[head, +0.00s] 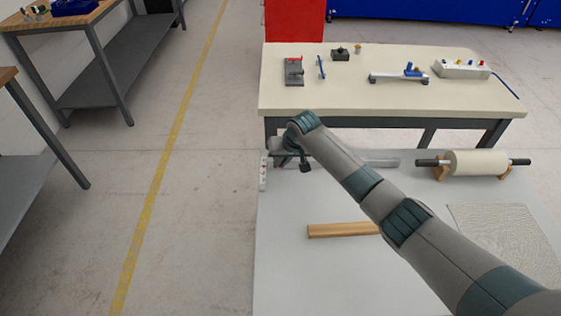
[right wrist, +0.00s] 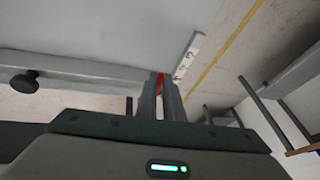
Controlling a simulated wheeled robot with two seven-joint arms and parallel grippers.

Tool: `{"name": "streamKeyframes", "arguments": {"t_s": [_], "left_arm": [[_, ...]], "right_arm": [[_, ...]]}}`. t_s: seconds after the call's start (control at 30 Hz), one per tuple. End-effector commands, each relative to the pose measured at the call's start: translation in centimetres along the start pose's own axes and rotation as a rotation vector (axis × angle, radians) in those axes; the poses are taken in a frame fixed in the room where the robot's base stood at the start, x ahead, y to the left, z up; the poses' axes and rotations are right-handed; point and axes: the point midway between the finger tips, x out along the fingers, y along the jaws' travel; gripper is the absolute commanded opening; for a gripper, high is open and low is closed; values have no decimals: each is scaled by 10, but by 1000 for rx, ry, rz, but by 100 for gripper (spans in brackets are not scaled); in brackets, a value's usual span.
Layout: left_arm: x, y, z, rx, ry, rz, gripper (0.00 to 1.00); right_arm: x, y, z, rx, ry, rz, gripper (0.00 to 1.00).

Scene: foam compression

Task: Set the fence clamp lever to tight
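The fence (head: 380,162) is a long grey bar along the far side of the pale table; it also shows in the right wrist view (right wrist: 92,69). A red clamp lever (right wrist: 160,80) sits at its left end, beside a white marked strip (right wrist: 187,56). My right gripper (right wrist: 161,98) is at the lever, its two fingers close together with the red part between their tips. In the head view my right gripper (head: 279,157) is small and partly hidden by its own wrist. The lever's exact angle is hard to tell. My left gripper is not in view.
A black knob (head: 305,167) stands by the fence, just right of the gripper. A wooden strip (head: 343,230) lies on the table, partly behind my arm. A roller (head: 475,162) on wooden stands and a textured sheet (head: 505,232) are at the right. A bench (head: 350,100) stands behind.

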Motion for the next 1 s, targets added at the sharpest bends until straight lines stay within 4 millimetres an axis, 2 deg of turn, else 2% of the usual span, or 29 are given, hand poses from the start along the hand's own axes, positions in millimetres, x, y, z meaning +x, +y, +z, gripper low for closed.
{"name": "streamKeyframes", "arguments": {"t_s": [0.2, 0.37, 0.53, 0.63, 0.77, 1.0], "left_arm": [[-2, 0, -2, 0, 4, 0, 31], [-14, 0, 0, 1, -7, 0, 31], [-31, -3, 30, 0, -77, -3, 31], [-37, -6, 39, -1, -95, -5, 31], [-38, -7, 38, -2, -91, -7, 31], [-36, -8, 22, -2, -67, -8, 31]], "right_arm": [[-1, 0, 0, 4, 0, 1, 0], [-3, -5, -1, 50, 8, 20, 0], [-3, -11, -1, 150, 28, 60, 0], [-1, -13, 0, 205, 40, 83, 0], [1, -13, 0, 235, 48, 97, 0], [2, -13, 0, 235, 49, 97, 0]]}}
